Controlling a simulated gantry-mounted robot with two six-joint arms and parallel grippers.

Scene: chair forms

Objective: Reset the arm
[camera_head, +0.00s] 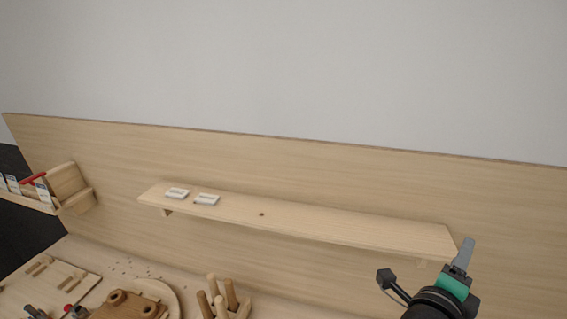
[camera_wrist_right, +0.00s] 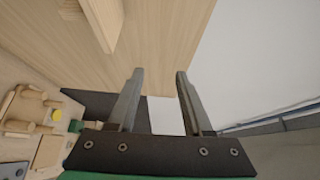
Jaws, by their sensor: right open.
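My right gripper (camera_head: 464,252) is at the lower right of the head view, just in front of the right end of the wooden shelf. In the right wrist view the right gripper (camera_wrist_right: 158,75) shows two grey fingers spread apart with nothing between them. The wooden back panel lies beyond the fingertips. My left gripper cannot be made out in either view.
A wooden shelf (camera_head: 300,219) runs along the back panel (camera_head: 400,185), with two small white pieces (camera_head: 206,199) on its left part. Wooden parts and a bundle of pegs (camera_head: 226,300) are on the bench below. A wooden holder (camera_head: 72,188) is at far left.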

